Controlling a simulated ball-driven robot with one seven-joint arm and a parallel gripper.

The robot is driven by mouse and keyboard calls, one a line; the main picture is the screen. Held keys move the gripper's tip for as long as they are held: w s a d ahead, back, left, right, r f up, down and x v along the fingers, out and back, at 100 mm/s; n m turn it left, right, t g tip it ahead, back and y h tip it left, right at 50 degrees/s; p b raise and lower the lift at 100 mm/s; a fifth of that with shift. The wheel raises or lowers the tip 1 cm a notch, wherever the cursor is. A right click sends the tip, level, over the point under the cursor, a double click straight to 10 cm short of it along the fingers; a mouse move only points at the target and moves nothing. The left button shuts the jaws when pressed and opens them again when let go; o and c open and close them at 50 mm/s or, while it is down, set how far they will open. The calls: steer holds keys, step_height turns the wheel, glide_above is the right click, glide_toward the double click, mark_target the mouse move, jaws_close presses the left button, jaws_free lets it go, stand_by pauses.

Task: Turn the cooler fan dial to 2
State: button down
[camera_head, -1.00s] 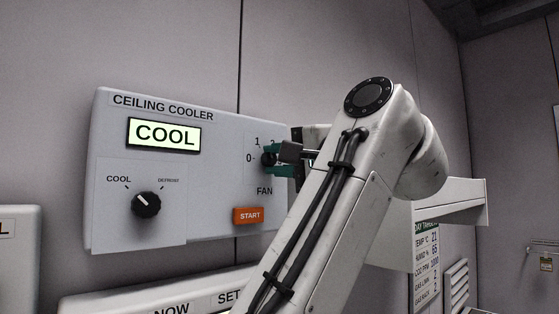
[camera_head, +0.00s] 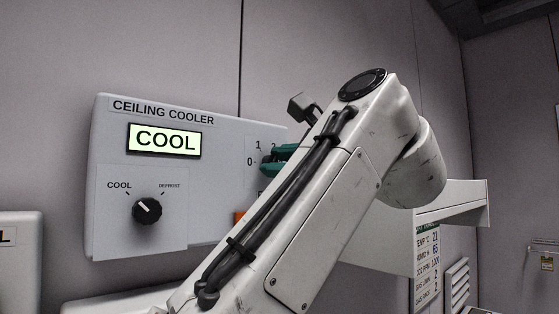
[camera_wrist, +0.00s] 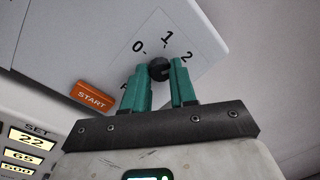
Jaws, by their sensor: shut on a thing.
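The ceiling cooler panel (camera_head: 225,140) is on the wall, with COOL on its display. Its fan dial, a small black knob (camera_wrist: 158,69), sits among the marks 0, 1 and 2 in the wrist view. My gripper (camera_wrist: 160,67) has its green fingers shut on the fan dial, one on each side. The dial's pointer is too small to read. In the head view my gripper (camera_head: 279,159) is at the panel's right edge. There the dial is mostly hidden by the fingers, and my arm covers most of the FAN label.
A second dial (camera_head: 147,209), marked COOL and DEFROST, is at the panel's lower left. The orange START button (camera_wrist: 91,96) is close to the fan dial. A setpoint panel (camera_wrist: 25,145) lies below. A white shelf (camera_head: 455,205) juts from the wall at right.

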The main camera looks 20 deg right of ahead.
steer(key=shift+d+f+m, duration=0.1)
steer(key=shift+f+m, duration=0.05)
steer(key=shift+m, duration=0.35)
steer(key=c, duration=0.9)
jaws_free()
steer(key=r+b+v, duration=0.1)
steer(key=b+v, duration=0.3)
steer(key=v, duration=0.6)
steer(key=shift+s+f, duration=0.4)
steer(key=shift+f, duration=0.1)
